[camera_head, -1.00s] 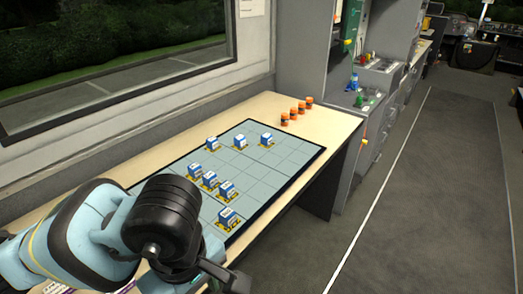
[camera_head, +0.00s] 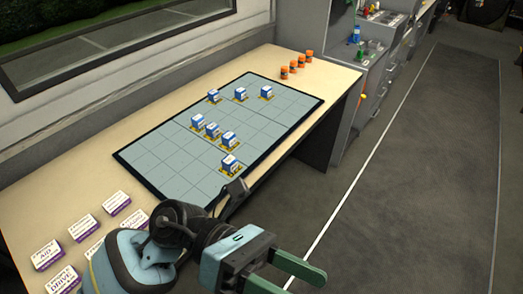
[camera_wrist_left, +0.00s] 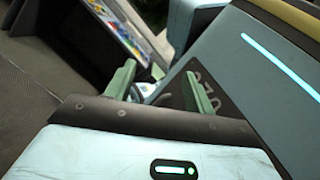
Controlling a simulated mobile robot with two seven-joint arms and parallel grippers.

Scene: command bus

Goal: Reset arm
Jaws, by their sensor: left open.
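My left arm comes in from the lower left in the head view. Its gripper (camera_head: 305,282) has two green fingers spread apart with nothing between them. It hangs in front of the table's near edge, over the dark floor. In the left wrist view the green fingers (camera_wrist_left: 160,72) also stand apart and empty, with part of my own blue arm close behind. My right gripper does not show.
The wooden table (camera_head: 140,110) carries a grey gridded board (camera_head: 160,150) with several blue-white blocks (camera_head: 229,139). Several orange-black containers (camera_head: 294,67) stand at its far end. Several white-purple cards (camera_head: 83,228) lie near left. The floor (camera_head: 420,180) at right is clear.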

